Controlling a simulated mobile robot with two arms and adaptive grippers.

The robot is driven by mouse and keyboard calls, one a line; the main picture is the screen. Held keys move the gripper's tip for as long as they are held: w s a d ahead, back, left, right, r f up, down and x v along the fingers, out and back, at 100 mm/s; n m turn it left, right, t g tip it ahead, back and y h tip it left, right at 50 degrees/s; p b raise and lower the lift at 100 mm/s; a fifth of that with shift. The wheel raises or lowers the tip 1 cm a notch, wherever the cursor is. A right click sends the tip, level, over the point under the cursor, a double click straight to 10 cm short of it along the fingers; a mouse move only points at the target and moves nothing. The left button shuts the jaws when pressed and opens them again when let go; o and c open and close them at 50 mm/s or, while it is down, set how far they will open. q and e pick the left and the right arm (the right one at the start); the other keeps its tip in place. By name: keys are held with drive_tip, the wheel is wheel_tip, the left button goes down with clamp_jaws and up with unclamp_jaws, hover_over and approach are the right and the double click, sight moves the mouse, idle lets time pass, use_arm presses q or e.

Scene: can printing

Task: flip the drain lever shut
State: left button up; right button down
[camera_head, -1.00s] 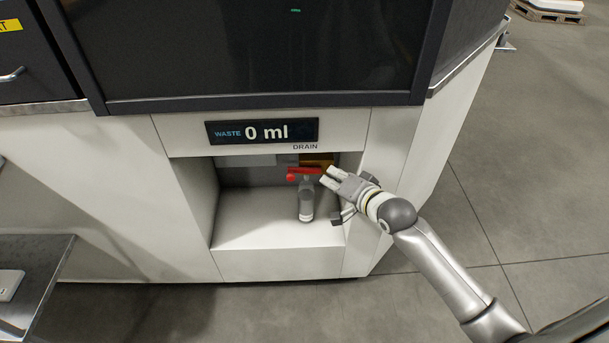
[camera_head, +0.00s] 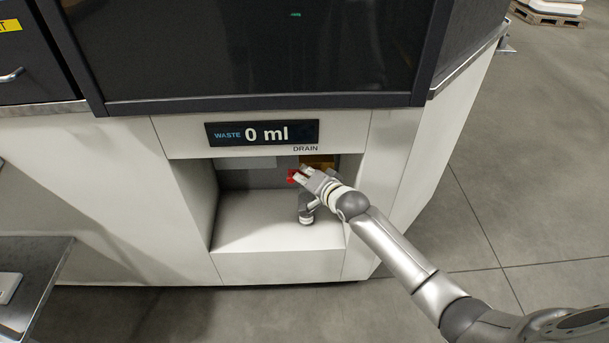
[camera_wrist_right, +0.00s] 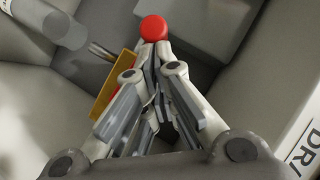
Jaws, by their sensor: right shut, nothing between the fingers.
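The red drain lever (camera_head: 292,177) is in the recess below the DRAIN label, mostly hidden behind my right gripper in the head view. In the right wrist view its round red end (camera_wrist_right: 154,28) shows just beyond the fingertips, and a bit of red shows between the fingers. My right gripper (camera_head: 301,174) is shut and empty, with its fingertips at the lever; I cannot tell whether they touch it. It also shows in the right wrist view (camera_wrist_right: 155,48). My left gripper is not in view.
A yellow plate (camera_head: 318,160) is behind the lever. The display (camera_head: 262,133) above reads WASTE 0 ml. The recess's left side is free.

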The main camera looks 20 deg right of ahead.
drive_tip(key=shift+w+a+f+p, duration=0.15)
drive_tip(key=shift+a+p, duration=0.2)
drive_tip(key=shift+p, duration=0.2)
drive_tip(key=shift+a+f+n+h, duration=0.1)
drive_tip(key=shift+f+n+h, duration=0.25)
drive_tip(key=shift+n+h, duration=0.05)
